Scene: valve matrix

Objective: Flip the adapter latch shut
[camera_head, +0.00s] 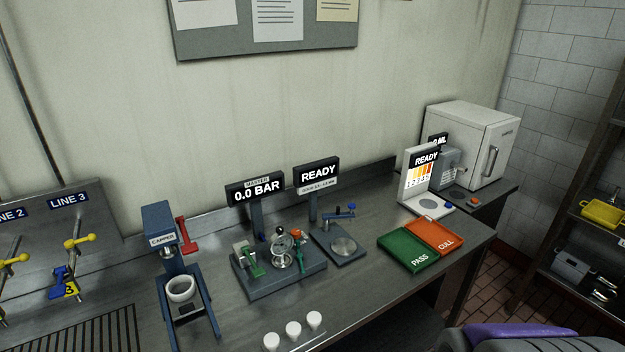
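A dark blue-grey fixture (279,284) stands on the steel bench below the "MASTER 0.0 BAR" display (255,191). On its left part is a green bracket-like piece (250,261). In its middle are a round metal fitting (282,262) and a small dark ball on a stem. On its right is an upright green piece (301,262) with an orange top. I cannot tell which of these small parts is the adapter latch, or its position.
A blue capper press (161,215) with a red handle stands left of the fixture. White cups (293,328) stand in front. A round-plate device (343,246), green PASS tray (409,249) and orange CULL tray (436,235) are to the right. Yellow-handled valves (80,240) are far left.

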